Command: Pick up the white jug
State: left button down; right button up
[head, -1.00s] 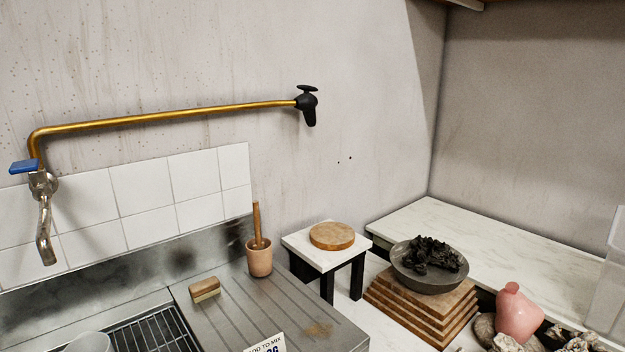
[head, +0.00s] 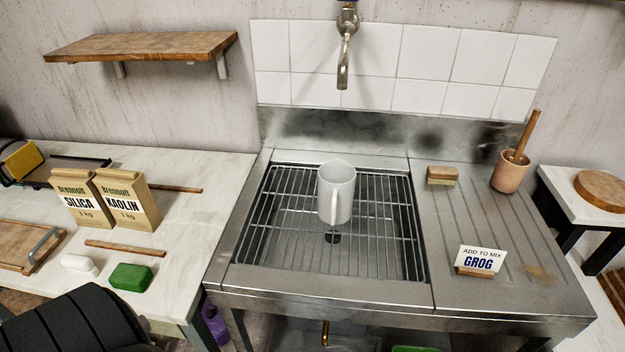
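The white jug (head: 340,190) stands upright on the wire rack (head: 285,240) in the sink, near the middle of the head view. Its handle faces toward me. Nothing touches it but the rack. Neither of my grippers shows in the head view.
A tap (head: 344,60) hangs above and behind the jug. Right on the drainboard are a brush (head: 441,175), a terracotta pot (head: 508,172) and a GROG sign (head: 480,261). On the left counter are a silica bag (head: 80,198), a kaolin bag (head: 126,199) and a green block (head: 130,277).

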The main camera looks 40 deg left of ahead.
aim_at(336, 178)
jog(key=u, duration=0.95)
